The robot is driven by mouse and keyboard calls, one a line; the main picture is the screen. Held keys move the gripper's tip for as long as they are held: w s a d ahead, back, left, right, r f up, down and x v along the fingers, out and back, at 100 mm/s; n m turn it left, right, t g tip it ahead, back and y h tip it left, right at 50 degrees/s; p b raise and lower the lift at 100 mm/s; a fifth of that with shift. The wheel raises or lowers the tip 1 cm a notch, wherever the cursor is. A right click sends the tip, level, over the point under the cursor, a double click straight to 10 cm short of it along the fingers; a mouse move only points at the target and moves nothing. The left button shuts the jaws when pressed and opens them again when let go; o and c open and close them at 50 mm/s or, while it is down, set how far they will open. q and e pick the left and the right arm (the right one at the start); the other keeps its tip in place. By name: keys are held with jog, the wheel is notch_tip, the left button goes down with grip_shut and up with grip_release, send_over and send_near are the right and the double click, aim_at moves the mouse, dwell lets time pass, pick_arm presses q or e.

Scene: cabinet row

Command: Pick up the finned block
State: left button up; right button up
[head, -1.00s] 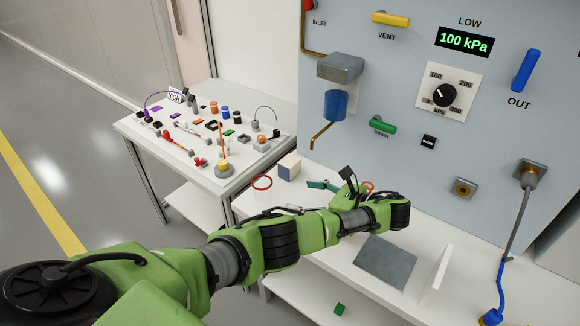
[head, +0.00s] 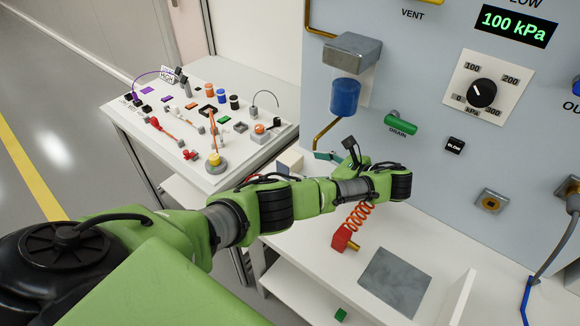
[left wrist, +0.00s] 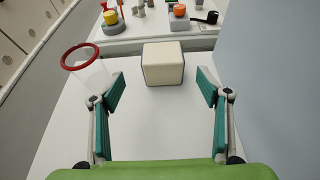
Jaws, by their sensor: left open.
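A cream block (left wrist: 163,62) with darker grey edges stands on the white bench top, in the upper middle of the left wrist view. It is the only block near my left gripper; I cannot make out fins on it. In the head view the block (head: 291,160) is partly hidden behind my left arm. My left gripper (left wrist: 160,75) is open, its teal fingers spread wider than the block. The block lies ahead between the fingertip lines, with a gap on each side and no contact visible. In the head view the gripper (head: 327,156) shows only in part. My right gripper is not in view.
A red-rimmed clear container (left wrist: 80,58) stands close to the left finger. The blue-grey panel (left wrist: 265,80) rises at right. A red nozzle on an orange coil (head: 344,238) and a grey plate (head: 394,282) are on the bench. A cluttered table (head: 148,137) stands beyond.

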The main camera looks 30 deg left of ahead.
aim_at(297, 162)
pick_arm(q)
jog(key=x, duration=0.2)
jog(key=shift+w+a+f+p, duration=0.1)
jog(key=shift+a+f+p, duration=0.1)
jog(key=shift+a+p, duration=0.1)
jog(key=shift+w+a+f, duration=0.1)
jog(key=shift+a+f, duration=0.1)
jog(key=shift+a, duration=0.25)
jog(key=x, duration=0.3)
jog(key=shift+w+a, duration=0.1)
jog(key=shift+a, duration=0.25)
jog(key=shift+a+f, duration=0.1)
jog(key=shift+a, duration=0.25)
jog(key=shift+w+a, duration=0.1)
jog(key=c, duration=1.1)
jog(key=shift+c, duration=1.2)
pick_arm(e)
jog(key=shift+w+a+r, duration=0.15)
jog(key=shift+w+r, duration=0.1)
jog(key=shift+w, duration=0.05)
